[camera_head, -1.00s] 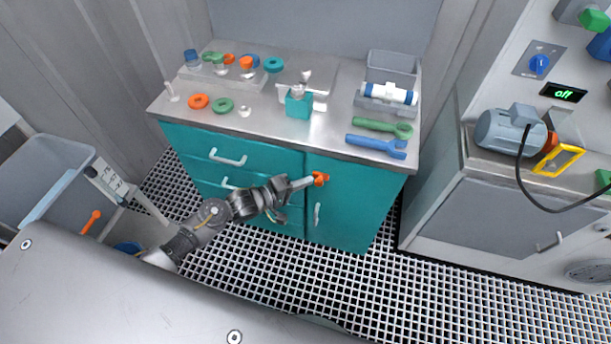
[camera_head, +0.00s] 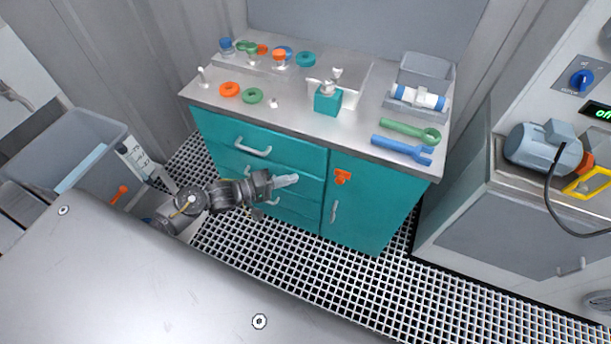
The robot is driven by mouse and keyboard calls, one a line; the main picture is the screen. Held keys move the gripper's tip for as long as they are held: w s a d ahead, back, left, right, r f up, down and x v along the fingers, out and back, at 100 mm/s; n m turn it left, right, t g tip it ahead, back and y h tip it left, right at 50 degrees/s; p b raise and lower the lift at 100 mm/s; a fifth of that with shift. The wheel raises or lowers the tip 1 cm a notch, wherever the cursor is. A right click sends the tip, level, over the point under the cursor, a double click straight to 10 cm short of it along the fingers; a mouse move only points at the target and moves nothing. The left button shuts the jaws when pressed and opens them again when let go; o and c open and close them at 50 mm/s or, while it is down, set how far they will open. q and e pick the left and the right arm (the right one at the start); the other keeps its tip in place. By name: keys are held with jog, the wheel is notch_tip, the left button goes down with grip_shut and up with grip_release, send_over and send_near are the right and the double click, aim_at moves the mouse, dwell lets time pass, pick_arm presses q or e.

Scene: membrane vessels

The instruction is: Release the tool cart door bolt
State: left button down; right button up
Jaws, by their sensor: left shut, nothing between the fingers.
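The teal tool cart (camera_head: 270,160) stands ahead, with drawers on the left and a door (camera_head: 365,205) on the right. An orange bolt (camera_head: 342,176) sits near the door's top left corner, by the seam with the drawers. A pale vertical door handle (camera_head: 334,211) is below it. My left gripper (camera_head: 296,179) is shut and empty, in front of the drawers and to the left of the bolt, apart from it. The bolt is in full view, but its exact position is too small to tell. My right gripper is not in view.
The cart top (camera_head: 310,125) carries rings, a teal block (camera_head: 328,100), a green wrench (camera_head: 410,131), a blue wrench (camera_head: 402,149) and a grey bin (camera_head: 425,72). A grey bin (camera_head: 80,128) stands at left, a cabinet with a motor (camera_head: 540,148) at right. Grated floor is open before the cart.

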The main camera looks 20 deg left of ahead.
pick_arm(q)
jog(key=shift+v, duration=1.2)
jog(key=shift+w, duration=0.1)
jog(key=s+a+f+m+g+y, duration=0.1)
jog(key=s+a+f+m+y, duration=0.2)
jog(key=f, duration=0.5)
jog(key=s+a+f+m+g+y, duration=0.1)
jog(key=a+f+m+y, duration=0.15)
jog(key=a+f, duration=0.4)
jog(key=s+a+f+m+g+y, duration=0.15)
jog(key=f+y, duration=0.25)
jog(key=f, duration=0.6)
jog(key=s+f+m+g+y, duration=0.2)
jog(key=s+f+m+g, duration=0.1)
jog(key=s+f, duration=1.15)
jog(key=s+d+f+g, duration=0.2)
jog(key=s+d, duration=0.2)
jog(key=s, duration=0.5)
jog(key=s+d+f+g, duration=0.2)
jog(key=s+d, duration=0.3)
jog(key=s, duration=0.5)
jog(key=shift+d, duration=0.2)
